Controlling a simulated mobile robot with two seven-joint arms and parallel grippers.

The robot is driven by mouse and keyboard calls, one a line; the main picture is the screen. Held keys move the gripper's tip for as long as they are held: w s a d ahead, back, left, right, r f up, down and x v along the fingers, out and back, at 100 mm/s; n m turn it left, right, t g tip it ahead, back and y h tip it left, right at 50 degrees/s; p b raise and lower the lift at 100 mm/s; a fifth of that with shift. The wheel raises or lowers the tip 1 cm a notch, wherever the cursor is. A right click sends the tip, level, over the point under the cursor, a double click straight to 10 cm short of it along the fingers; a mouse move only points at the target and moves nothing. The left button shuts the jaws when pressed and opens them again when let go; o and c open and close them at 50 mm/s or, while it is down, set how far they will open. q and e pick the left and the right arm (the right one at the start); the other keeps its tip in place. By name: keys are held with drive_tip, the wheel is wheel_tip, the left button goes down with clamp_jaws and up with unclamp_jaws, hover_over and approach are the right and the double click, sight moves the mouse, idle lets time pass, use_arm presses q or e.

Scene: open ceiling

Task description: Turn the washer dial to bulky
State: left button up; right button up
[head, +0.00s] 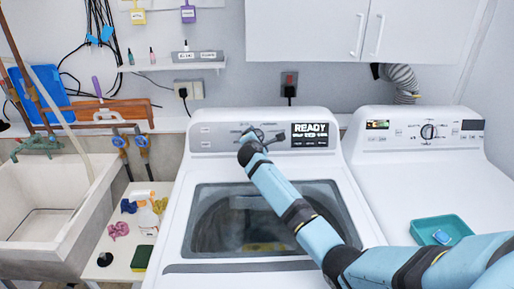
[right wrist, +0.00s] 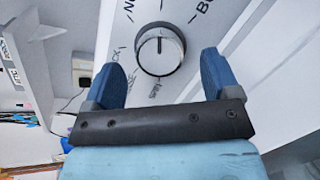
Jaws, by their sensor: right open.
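The white washer (head: 180,225) stands in the middle of the head view. Its panel has a lit display (head: 310,135) reading "READY". In the head view its dial (head: 259,134) is partly hidden by my right gripper (head: 262,140). The right wrist view shows the round silver dial (right wrist: 160,50) close up, with its dark pointer line towards the top of the picture. Printed labels ring it; one at the upper right begins with "B" and is cut off. My right gripper's two blue fingers (right wrist: 161,62) are open on either side of the dial, with gaps visible. My left gripper is not in view.
A white dryer (head: 375,190) with its own dial (head: 428,131) stands at the right, with a teal tray (head: 442,229) on top. A sink (head: 45,215) is at the left, beside a small stand with bottles and sponges. A shelf (head: 172,65) and cabinets (head: 345,30) are above.

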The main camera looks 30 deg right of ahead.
drive_tip(key=shift+b+x, duration=0.9)
drive_tip(key=shift+x, duration=0.6)
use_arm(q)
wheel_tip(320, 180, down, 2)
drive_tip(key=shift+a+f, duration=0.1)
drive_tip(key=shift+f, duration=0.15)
use_arm(e)
drive_tip(key=c, duration=0.9)
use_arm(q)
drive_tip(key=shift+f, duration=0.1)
use_arm(e)
drive_tip(key=m, duration=0.4)
drive_tip(key=shift+m+g, duration=0.4)
drive_tip(key=shift+m+g+y, duration=0.3)
drive_tip(key=shift+m+y, duration=0.1)
drive_tip(key=shift+m, duration=1.8)
